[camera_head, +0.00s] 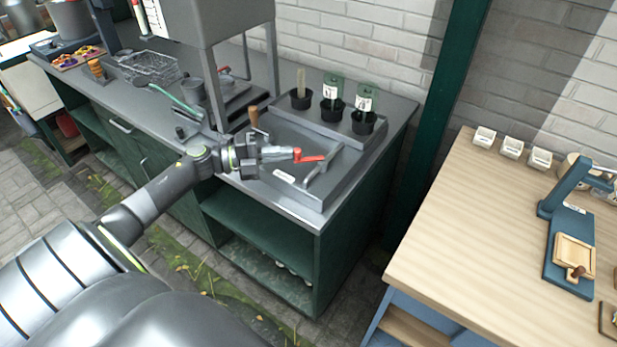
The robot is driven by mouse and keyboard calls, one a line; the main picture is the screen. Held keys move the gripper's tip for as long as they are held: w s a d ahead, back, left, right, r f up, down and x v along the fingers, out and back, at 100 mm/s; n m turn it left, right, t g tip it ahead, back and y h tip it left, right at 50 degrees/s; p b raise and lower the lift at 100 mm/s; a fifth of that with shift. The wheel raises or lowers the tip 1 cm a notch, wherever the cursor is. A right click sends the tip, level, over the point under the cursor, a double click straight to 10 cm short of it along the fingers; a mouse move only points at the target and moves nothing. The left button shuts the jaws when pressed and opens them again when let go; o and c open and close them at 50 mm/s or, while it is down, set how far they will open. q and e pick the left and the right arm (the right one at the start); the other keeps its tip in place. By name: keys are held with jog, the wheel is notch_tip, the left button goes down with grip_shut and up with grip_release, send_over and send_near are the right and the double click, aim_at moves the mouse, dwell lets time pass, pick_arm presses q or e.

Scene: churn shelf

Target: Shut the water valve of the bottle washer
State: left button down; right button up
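The bottle washer (328,194) is a grey tray-like unit at the right end of the dark counter. Its water valve has a red lever handle (311,158) that lies roughly sideways above the tray. My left gripper (284,153) reaches in from the left over the tray, its fingertips at the left end of the red handle. At this size I cannot tell whether the fingers touch the handle or how far apart they are. My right gripper is out of view.
Black cups (363,122) with upturned green bottles stand behind the washer. A grey machine on legs (228,24) rises left of it, with a wooden handle (254,116) close to my gripper. A wooden table (470,235) stands at right, across a gap.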

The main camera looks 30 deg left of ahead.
pick_arm(q)
jog(key=shift+r, duration=0.1)
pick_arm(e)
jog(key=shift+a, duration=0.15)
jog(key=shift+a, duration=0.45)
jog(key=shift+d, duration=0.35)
